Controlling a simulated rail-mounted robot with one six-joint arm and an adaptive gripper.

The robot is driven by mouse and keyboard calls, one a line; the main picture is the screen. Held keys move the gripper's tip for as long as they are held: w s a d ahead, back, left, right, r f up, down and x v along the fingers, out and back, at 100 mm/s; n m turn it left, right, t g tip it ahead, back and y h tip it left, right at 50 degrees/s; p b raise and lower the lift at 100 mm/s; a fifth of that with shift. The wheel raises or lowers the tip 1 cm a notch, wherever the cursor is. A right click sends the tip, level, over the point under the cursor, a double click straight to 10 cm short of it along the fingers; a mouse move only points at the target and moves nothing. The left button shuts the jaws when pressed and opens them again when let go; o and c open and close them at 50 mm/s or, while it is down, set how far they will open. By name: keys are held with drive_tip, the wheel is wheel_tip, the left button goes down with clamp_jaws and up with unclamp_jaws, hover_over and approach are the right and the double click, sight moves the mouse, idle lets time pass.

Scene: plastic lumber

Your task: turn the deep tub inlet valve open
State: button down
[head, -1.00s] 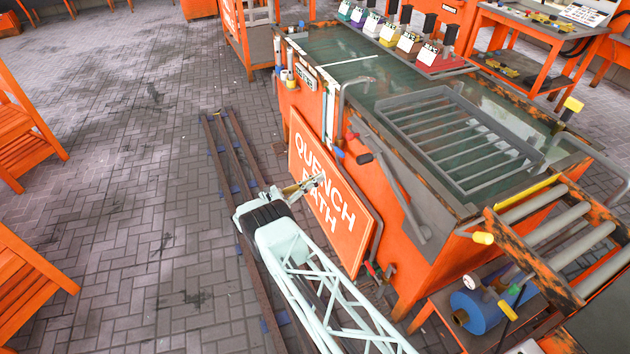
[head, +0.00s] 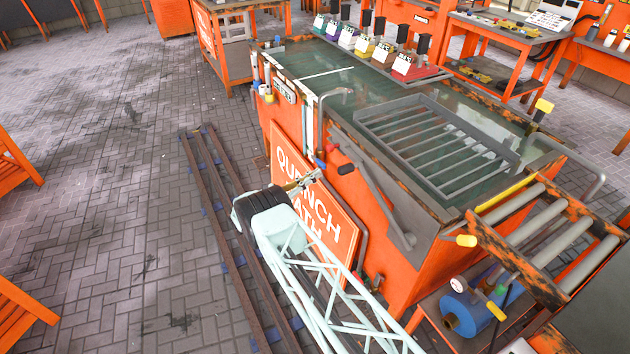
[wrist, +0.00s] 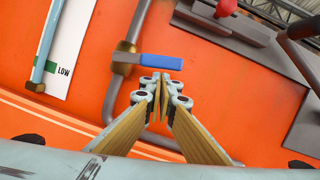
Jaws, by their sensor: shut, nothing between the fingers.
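The deep tub (head: 400,235) is the orange tank marked QUENCH BATH, with liquid in it. A grey pipe (head: 320,125) bends over its rim and runs down its front wall. In the wrist view a brass valve body (wrist: 124,60) sits on this pipe, with a blue lever (wrist: 148,61) pointing right, crosswise to the pipe. The lever also shows small in the head view (head: 320,162). My gripper (wrist: 160,86) is shut and empty, its tips just below the lever in the wrist view. In the head view my gripper (head: 314,174) is close by the lever; contact cannot be told.
A level strip marked LOW (wrist: 66,70) is left of the pipe. A red knob (wrist: 226,7) and grey lever arm (head: 378,195) are to the right. The sign panel (head: 335,225) stands below my gripper. Open floor (head: 90,200) lies left of the rails.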

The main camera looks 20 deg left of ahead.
drive_tip(key=shift+r, duration=0.3)
